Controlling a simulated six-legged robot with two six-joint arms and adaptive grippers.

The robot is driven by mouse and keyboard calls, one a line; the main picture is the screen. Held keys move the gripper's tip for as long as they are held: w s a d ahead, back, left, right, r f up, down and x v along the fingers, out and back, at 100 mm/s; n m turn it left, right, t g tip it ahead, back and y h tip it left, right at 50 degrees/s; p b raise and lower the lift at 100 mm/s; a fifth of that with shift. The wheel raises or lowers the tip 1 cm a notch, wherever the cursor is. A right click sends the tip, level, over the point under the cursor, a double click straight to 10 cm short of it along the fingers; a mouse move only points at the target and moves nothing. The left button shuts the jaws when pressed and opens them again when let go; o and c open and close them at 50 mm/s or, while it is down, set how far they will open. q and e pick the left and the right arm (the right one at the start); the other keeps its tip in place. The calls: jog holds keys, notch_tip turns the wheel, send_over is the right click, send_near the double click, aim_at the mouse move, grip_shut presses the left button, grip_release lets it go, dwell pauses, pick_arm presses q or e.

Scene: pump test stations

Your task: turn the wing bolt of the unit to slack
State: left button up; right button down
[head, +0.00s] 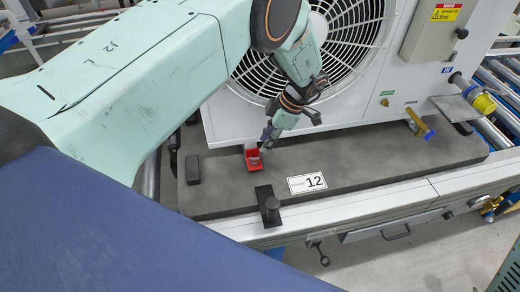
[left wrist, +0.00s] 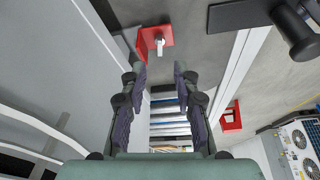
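The white unit (head: 290,110) with a large round fan grille stands on a grey slab. A red bracket (head: 253,163) sits at its foot on the slab. It also shows in the left wrist view (left wrist: 147,38), with a small pale wing bolt (left wrist: 160,44) on it. My left gripper (head: 267,142) is just above the bracket and partly covers it in the head view. In the left wrist view the left gripper (left wrist: 160,72) is open and empty. The bolt lies beyond the fingertips, roughly between their lines, apart from them. My right gripper is not in view.
A black plate with an upright knob (head: 270,206) stands near the slab's front edge, beside a label reading 12 (head: 307,183). A small dark block (head: 193,169) lies left of the bracket. A yellow-handled part (head: 426,133) is at the unit's right foot.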

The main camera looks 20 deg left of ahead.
pick_arm(q)
jog(key=shift+v, duration=1.95)
jog(key=shift+s, duration=0.15)
